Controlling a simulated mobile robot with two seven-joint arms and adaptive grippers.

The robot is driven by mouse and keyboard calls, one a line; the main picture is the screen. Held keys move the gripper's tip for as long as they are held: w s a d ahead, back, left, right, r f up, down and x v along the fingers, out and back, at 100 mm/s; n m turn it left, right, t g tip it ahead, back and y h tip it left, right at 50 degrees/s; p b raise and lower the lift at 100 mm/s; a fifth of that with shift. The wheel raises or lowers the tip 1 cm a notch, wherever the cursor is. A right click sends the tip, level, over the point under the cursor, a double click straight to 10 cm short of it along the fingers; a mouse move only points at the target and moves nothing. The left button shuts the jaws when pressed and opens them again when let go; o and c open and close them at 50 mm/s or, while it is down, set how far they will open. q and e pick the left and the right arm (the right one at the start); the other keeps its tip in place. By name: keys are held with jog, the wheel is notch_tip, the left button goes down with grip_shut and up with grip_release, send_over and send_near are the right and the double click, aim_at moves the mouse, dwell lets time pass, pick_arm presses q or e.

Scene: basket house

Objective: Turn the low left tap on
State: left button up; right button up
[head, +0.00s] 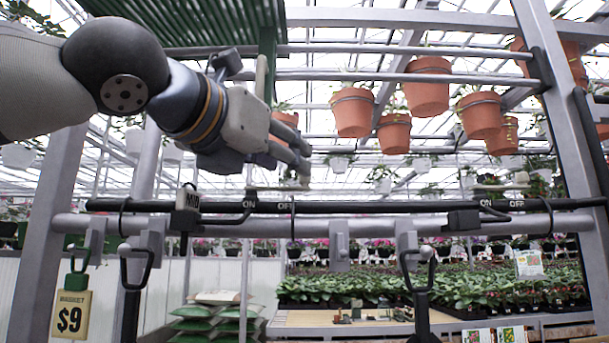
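The low left tap (291,187) is a pale lever just above a black pipe (360,207), near white ON and OFF marks, with ON on the left and OFF on the right. A black bent fitting (236,214) sits on the pipe below ON. My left gripper (303,160) reaches in from the upper left, with its fingers pointing right and slightly down. Its fingertips are just above the lever and partly overlap it in the picture; I cannot tell whether they touch. How far apart the fingers are is unclear. My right gripper is not in view.
A second tap (500,187) with ON and OFF marks is further right on the pipe. Terracotta pots (352,112) hang above. Black-handled tools (419,290) hang below the rail (380,225).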

pick_arm(q)
jog(key=x, duration=0.8)
jog(key=shift+w+a+f, duration=0.1)
jog(key=shift+a+f, duration=0.1)
jog(key=shift+c, duration=0.6)
grip_shut()
